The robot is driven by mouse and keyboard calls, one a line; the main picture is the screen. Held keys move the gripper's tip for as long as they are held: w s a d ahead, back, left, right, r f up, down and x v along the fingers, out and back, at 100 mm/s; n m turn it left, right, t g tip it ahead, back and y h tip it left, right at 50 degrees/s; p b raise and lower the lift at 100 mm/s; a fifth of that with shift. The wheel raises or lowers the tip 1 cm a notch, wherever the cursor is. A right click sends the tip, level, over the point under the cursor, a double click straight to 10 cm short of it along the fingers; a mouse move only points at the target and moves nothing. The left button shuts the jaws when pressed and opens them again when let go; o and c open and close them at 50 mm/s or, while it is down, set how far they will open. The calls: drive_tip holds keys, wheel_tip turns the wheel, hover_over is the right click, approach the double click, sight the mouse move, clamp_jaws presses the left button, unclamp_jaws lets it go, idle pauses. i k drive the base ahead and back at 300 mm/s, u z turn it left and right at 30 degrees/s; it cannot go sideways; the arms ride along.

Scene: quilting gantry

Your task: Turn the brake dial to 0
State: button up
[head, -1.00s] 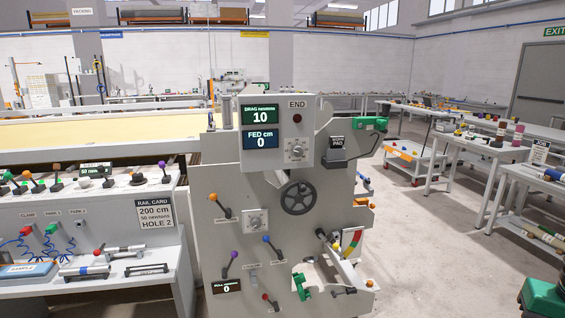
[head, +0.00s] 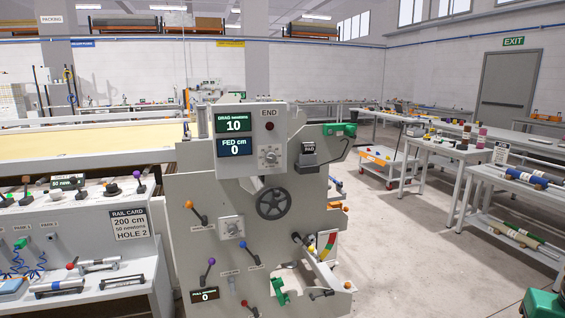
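A grey machine panel (head: 200,265) stands in the middle of the head view. A small dial on a square plate (head: 270,157) sits on its upper display box, and a second dial on a plate (head: 231,228) sits lower on the panel. I cannot read the marks on either dial or tell which one is the brake dial. The drag display (head: 234,125) reads 10 newtons and the fed display (head: 236,147) reads 0 cm. A lower screen (head: 205,295) reads 0. My gripper's fingers are not in view; a green part of my own body shows at the bottom right corner.
A black handwheel (head: 273,203) and several coloured-knob levers, one orange (head: 197,213), crowd the panel. A control bench (head: 110,242) with a rail card (head: 129,225) stands left. Tables (head: 445,146) stand right. The floor (head: 400,260) right of the machine is clear.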

sight(271, 157)
drive_tip(key=i, duration=0.85)
drive_tip(key=u, duration=0.1)
